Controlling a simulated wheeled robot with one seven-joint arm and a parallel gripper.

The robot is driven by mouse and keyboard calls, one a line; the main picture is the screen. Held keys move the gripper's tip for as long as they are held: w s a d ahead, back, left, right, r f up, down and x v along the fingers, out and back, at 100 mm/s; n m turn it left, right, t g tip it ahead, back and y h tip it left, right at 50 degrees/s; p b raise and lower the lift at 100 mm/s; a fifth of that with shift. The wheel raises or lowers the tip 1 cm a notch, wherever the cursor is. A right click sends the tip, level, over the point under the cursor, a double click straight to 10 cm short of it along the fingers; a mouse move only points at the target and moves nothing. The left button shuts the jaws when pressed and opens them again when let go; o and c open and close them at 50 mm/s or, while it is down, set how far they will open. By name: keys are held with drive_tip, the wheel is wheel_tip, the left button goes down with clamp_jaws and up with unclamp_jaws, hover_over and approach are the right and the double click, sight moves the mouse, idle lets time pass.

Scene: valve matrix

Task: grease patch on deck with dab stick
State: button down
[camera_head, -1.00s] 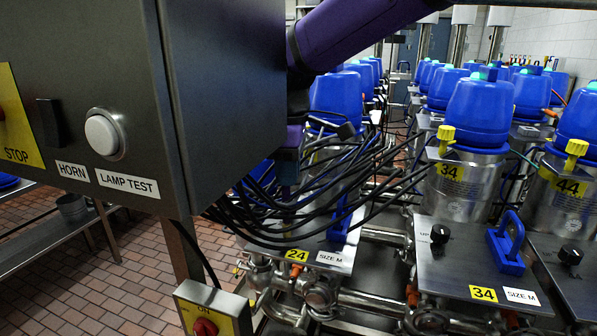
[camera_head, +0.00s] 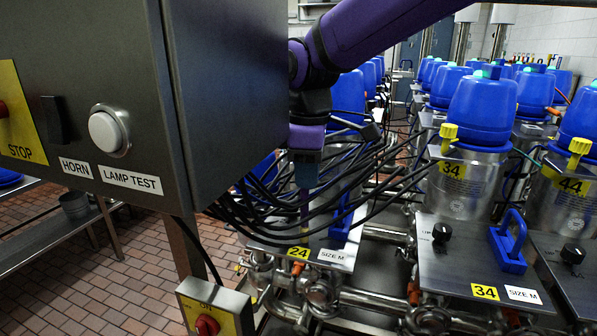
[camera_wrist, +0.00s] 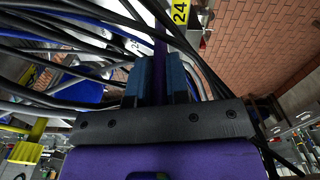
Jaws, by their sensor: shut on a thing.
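My gripper (camera_head: 306,178) points down over the metal deck labelled 24 (camera_head: 345,243), among the black cables. The wrist view shows its two blue-grey fingers (camera_wrist: 160,78) shut on a slim purple stick (camera_wrist: 160,38), which I take as the dab stick. In the head view a thin stick (camera_head: 304,212) extends below the fingers toward the deck. Cables partly cover it, and I cannot tell whether its tip touches the deck. I cannot make out a grease patch. The yellow 24 label (camera_wrist: 180,12) also shows in the wrist view.
Black cables (camera_head: 250,200) droop around my gripper and across deck 24. A grey control box (camera_head: 225,90) fills the left foreground. A blue handle (camera_head: 341,222) stands on deck 24. Deck 34 (camera_head: 455,265) and a blue-topped vessel (camera_head: 482,112) are at right.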

drive_tip(key=shift+s+f, duration=0.1)
drive_tip(key=shift+s, duration=0.35)
idle(1.1)
